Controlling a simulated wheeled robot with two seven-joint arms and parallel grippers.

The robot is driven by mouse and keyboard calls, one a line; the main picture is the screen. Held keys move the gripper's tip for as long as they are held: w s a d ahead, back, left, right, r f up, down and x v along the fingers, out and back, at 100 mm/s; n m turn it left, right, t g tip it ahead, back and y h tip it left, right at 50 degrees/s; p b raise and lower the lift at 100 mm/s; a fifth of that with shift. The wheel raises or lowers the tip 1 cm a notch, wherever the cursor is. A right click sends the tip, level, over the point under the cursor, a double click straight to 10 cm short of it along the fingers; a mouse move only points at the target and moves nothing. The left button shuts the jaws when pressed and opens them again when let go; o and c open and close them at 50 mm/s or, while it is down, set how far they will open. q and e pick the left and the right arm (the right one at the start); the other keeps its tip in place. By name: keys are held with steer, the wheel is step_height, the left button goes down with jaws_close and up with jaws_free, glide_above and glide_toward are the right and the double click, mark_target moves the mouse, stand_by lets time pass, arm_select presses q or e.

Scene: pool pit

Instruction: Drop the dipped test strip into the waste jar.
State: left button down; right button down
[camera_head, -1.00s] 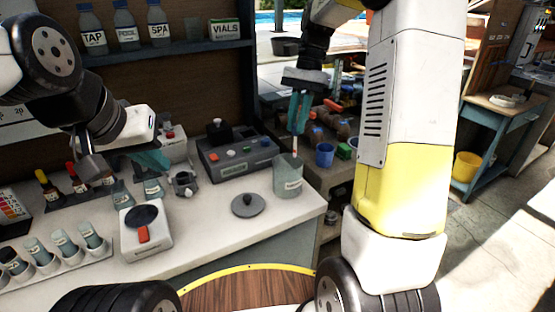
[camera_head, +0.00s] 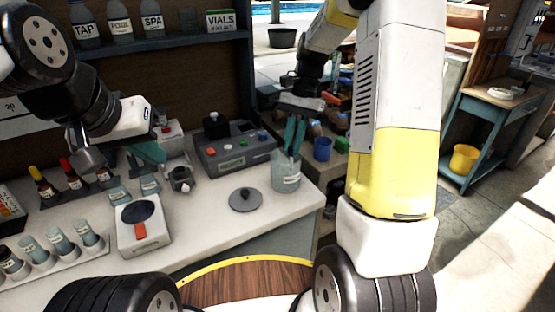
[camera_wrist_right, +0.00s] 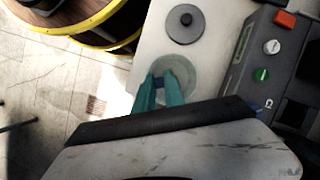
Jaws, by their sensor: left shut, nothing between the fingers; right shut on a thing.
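The waste jar (camera_head: 286,176) is a clear, labelled jar standing open near the right end of the white counter. My right gripper (camera_head: 291,151) points down with its teal fingertips at the jar's mouth. It is shut on the test strip, which is mostly hidden by the fingers and jar. In the right wrist view a small dark blue bit of the strip (camera_wrist_right: 159,83) shows between the fingers, over the round jar (camera_wrist_right: 190,70). My left gripper (camera_head: 150,153) is shut and empty above the counter's left part, away from the jar.
A dark knobbed lid (camera_head: 246,200) lies left of the jar. A grey device with coloured buttons (camera_head: 233,151) stands behind. A white device with a dark disc (camera_head: 143,225) and a vial rack (camera_head: 55,256) are further left. The counter's right edge is close to the jar.

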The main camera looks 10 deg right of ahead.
steer(key=c, duration=1.3)
jaws_free()
steer(key=shift+c, duration=0.2)
steer(key=shift+r, duration=0.1)
steer(key=v, duration=0.7)
steer(key=shift+r, duration=0.35)
steer(key=shift+d, duration=0.1)
